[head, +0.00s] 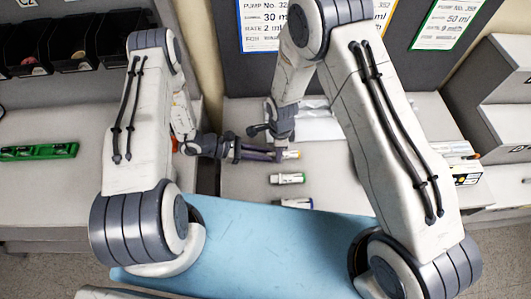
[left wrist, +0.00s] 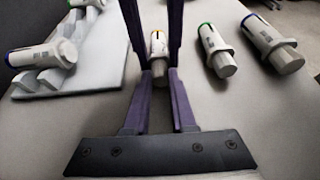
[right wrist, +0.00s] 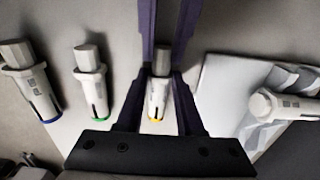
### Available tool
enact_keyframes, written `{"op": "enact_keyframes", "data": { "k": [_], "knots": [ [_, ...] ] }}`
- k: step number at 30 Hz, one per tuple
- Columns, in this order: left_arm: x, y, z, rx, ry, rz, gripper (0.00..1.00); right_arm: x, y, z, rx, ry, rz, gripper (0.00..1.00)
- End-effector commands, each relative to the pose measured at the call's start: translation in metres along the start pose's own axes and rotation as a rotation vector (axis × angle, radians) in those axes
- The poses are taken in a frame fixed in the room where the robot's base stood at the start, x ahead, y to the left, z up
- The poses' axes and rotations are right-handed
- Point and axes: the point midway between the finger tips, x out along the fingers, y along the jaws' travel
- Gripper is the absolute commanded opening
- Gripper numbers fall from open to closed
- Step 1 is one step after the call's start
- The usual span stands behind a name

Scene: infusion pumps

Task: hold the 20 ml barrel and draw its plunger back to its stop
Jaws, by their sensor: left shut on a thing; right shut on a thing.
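A white syringe with a yellow band (head: 291,155) lies between my two grippers; its volume mark is too small to read. My left gripper (head: 238,152) comes in from the left and is shut on its grey plunger end (left wrist: 158,72). In the left wrist view, the pads partly hide that end, with the yellow-banded barrel (left wrist: 158,45) beyond. My right gripper (head: 280,135) reaches down from above and is shut on the barrel, which shows in the right wrist view (right wrist: 157,98). There the grey plunger (right wrist: 161,62) points up the picture and the yellow band is towards my wrist.
A green-banded syringe (head: 287,178) and a blue-banded one (head: 294,203) lie apart on the grey table, towards the front. A white holder (right wrist: 225,95) with another syringe (right wrist: 283,105) stands on the other side. A green rack (head: 40,151) lies far left. Pump labels hang behind.

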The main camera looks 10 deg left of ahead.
Motion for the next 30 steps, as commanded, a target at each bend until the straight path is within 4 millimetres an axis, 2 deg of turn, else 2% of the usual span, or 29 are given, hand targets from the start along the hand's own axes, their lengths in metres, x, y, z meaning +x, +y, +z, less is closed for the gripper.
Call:
{"op": "enact_keyframes", "data": {
  "k": [3, 6, 15, 16, 18, 30],
  "knots": [
    [-0.019, 0.002, -0.007, -0.001, 0.000, 0.008, 0.00, 0.000, 0.001, -0.001, -0.001, 0.001, 0.002, 0.00],
    [-0.028, 0.001, -0.010, 0.000, 0.000, 0.006, 0.00, 0.000, 0.001, -0.001, -0.001, 0.001, 0.002, 0.00],
    [-0.030, 0.000, -0.011, 0.001, 0.001, 0.003, 0.00, 0.001, 0.001, -0.001, -0.001, 0.002, 0.004, 0.00],
    [-0.030, 0.000, -0.011, 0.001, 0.001, 0.003, 0.31, 0.001, 0.001, -0.001, -0.001, 0.002, 0.004, 0.00],
    [-0.030, 0.000, -0.011, 0.001, 0.001, 0.003, 0.57, 0.001, 0.001, -0.001, -0.001, 0.002, 0.004, 0.00],
    [-0.035, 0.001, -0.011, 0.000, 0.000, 0.005, 0.57, 0.000, 0.000, -0.001, 0.000, 0.001, 0.001, 0.00]
  ]
}}
